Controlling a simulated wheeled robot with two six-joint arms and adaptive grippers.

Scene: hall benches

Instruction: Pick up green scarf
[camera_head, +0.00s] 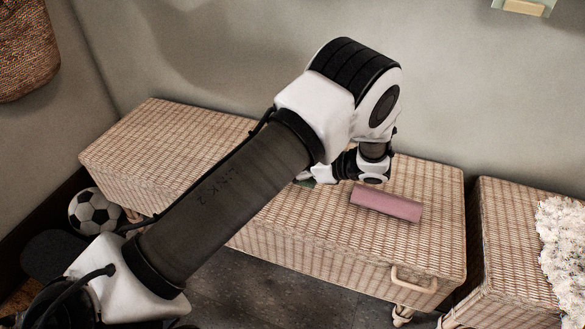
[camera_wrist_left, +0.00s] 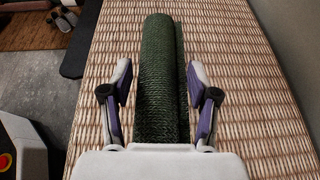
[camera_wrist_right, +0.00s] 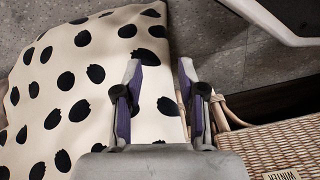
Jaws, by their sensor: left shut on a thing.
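The green scarf (camera_wrist_left: 158,35) is a dark green knitted roll lying lengthwise on the wicker bench top in the left wrist view. My left gripper (camera_wrist_left: 160,75) has one finger on each side of the roll and is shut on it. In the head view my left arm hides most of the scarf and the gripper is low over the bench. My right gripper (camera_wrist_right: 160,75) is open and empty, with black-spotted cream fabric behind it.
A pink roll (camera_head: 386,204) lies on the wicker bench (camera_head: 433,225) right of my left gripper. A second wicker bench (camera_head: 500,235) with a fluffy white throw (camera_head: 566,243) stands at the right. A football (camera_head: 96,211) is on the floor at the left. The wall is close behind.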

